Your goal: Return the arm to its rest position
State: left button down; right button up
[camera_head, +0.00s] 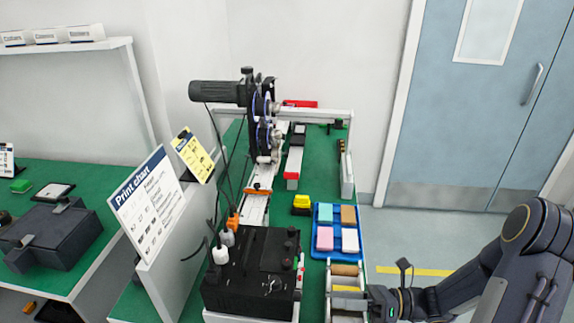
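My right arm comes in from the lower right, bent at a dark elbow. Its gripper (376,303) is low in the picture, at the right side of a pale rack (328,308) of rolls at the bench's front right. I cannot tell whether it touches the rack, and its fingers are too small and dark to show whether they are open or shut.
A blue tray (315,252) with coloured blocks lies just behind the rack. A black coder box (252,275) stands left of it, and a printing machine (262,115) rises behind. Open floor (400,240) lies right of the bench, before a blue door (480,120).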

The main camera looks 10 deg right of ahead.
jog(key=s+r+n+h, duration=0.5)
jog(key=s+n+h, duration=0.1)
jog(key=n, duration=0.7)
jog(key=s+d+r+n+h, duration=0.1)
jog(key=s+r+n+h, duration=0.4)
jog(key=n, duration=0.9)
jog(key=s+h, duration=0.2)
jog(key=s, duration=0.1)
jog(key=shift+d+r+n+t+h, duration=0.15)
jog(key=shift+n+t+h, duration=0.15)
jog(key=shift+s, duration=0.1)
jog(key=shift+c, duration=0.2)
